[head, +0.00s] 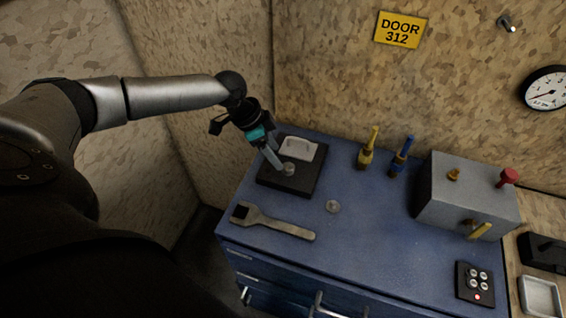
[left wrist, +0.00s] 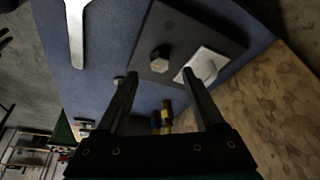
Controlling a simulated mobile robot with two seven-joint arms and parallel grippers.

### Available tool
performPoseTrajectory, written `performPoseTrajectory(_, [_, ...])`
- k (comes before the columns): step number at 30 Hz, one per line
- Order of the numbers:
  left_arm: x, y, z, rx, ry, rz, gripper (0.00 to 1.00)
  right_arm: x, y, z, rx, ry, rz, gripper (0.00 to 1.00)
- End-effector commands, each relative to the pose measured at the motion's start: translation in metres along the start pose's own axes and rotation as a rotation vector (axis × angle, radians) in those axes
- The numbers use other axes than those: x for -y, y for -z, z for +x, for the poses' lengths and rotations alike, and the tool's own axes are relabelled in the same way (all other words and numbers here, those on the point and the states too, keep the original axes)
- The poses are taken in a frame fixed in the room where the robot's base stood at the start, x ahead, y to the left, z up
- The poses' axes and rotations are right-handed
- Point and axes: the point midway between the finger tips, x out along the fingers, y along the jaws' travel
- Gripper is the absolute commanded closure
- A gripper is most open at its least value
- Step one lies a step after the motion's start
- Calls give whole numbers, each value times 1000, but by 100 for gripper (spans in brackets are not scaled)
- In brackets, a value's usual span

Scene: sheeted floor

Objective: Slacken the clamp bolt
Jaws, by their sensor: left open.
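A dark square plate (head: 292,184) lies on the blue bench top at the back left. It carries a hex-headed bolt (head: 289,170) and a pale clamp block (head: 300,149). My left gripper (head: 275,163) is open and empty, pointing down just beside the bolt in the head view. In the left wrist view, the bolt (left wrist: 160,58) shows between and beyond the two fingertips, with the clamp block (left wrist: 207,66) close to the right finger. I cannot tell whether a finger touches the bolt. An open-ended wrench (head: 275,222) lies near the front left of the bench. My right gripper is not in view.
A small round disc (head: 333,206) lies mid-bench. A yellow valve (head: 368,150) and a blue valve (head: 401,157) stand behind. A grey box (head: 466,198) with a red knob stands at right, a dark button panel (head: 474,284) at front right. The middle front is clear.

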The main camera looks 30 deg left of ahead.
Motion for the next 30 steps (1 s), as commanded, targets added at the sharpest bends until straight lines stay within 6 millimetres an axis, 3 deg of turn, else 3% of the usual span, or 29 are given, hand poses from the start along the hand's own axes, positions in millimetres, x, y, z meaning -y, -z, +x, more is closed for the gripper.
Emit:
performPoseTrajectory(3, [-1,0,25,0,-2,-2,30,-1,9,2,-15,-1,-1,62])
performPoseTrajectory(9, [0,0,49,1,-1,-1,30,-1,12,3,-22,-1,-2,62])
performPoseTrajectory(22, [0,0,58,0,1,0,30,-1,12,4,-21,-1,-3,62])
performPoseTrajectory(30, [0,0,58,0,0,0,58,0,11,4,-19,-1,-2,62])
